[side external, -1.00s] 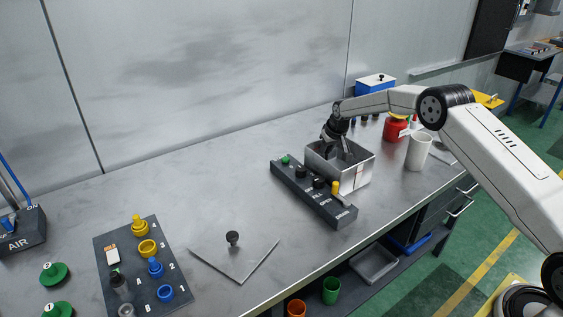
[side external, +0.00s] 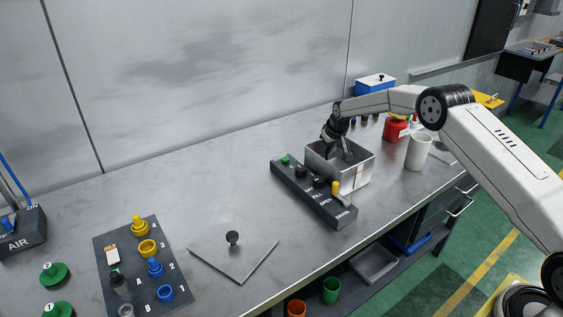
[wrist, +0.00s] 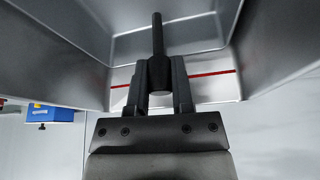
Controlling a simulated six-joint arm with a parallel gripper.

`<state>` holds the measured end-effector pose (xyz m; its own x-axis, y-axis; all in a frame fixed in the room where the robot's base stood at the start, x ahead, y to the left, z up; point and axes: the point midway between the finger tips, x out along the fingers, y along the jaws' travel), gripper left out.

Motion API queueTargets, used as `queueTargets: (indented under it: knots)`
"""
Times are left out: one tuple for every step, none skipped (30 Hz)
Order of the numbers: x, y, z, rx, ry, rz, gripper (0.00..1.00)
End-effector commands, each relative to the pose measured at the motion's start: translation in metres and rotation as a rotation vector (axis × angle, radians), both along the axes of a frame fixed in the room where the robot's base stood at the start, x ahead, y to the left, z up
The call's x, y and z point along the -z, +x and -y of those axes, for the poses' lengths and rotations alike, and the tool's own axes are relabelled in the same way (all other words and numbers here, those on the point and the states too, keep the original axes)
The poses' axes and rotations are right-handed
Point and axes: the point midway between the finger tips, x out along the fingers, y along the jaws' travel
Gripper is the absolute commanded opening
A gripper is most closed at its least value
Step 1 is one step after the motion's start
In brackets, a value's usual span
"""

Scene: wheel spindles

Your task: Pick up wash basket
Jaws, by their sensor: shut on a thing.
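My gripper (side external: 341,148) reaches down into an open metal tank (side external: 352,177) at the right of the bench. In the wrist view its two fingers (wrist: 160,88) are shut on a dark handle (wrist: 158,70) with a thin rod standing from it. The handle appears to belong to the wash basket, whose body I cannot make out. The tank's grey walls, with a red line, surround the fingers in the wrist view.
A dark control panel (side external: 311,192) with knobs stands close against the tank's front left. A white cup (side external: 418,152), red container (side external: 395,129) and blue box (side external: 376,85) are nearby. A square plate with a knob (side external: 234,257) lies left. The back-left bench is clear.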

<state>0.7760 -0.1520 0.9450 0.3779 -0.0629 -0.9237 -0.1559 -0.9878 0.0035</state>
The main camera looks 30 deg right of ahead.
Motion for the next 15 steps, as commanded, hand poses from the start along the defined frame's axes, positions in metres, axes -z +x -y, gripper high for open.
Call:
queueTargets:
  knots:
    - [0.0002,-0.0002,0.0002,0.000,0.000,0.000,0.00]
    - [0.0002,-0.0002,0.0002,0.000,0.000,0.000,0.00]
    - [-0.0004,0.0001,0.0002,-0.001,-0.001,0.001,0.00]
    - [-0.0004,0.0001,0.0002,-0.001,-0.001,0.001,0.00]
    - [-0.0004,0.0001,0.0002,-0.001,-0.001,0.001,0.00]
    - [-0.0004,0.0001,0.0002,-0.001,-0.001,0.001,0.00]
    - [-0.0004,0.0001,0.0002,-0.001,-0.001,0.001,0.00]
    - [-0.0004,0.0001,0.0002,-0.001,-0.001,0.001,0.00]
    - [-0.0007,0.0001,0.0002,0.000,0.000,0.001,0.00]
    - [-0.0012,0.0001,0.0002,0.000,0.000,0.001,0.00]
    - [-0.0017,0.0002,0.0002,0.000,0.000,0.001,0.00]
    - [-0.0029,0.0003,0.0002,0.000,0.000,0.001,0.00]
    - [-0.0041,0.0003,0.0002,0.000,0.000,0.001,0.00]
    - [-0.0056,0.0004,0.0002,0.000,0.000,0.001,0.00]
    - [-0.0080,0.0004,0.0002,0.000,0.000,0.001,0.00]
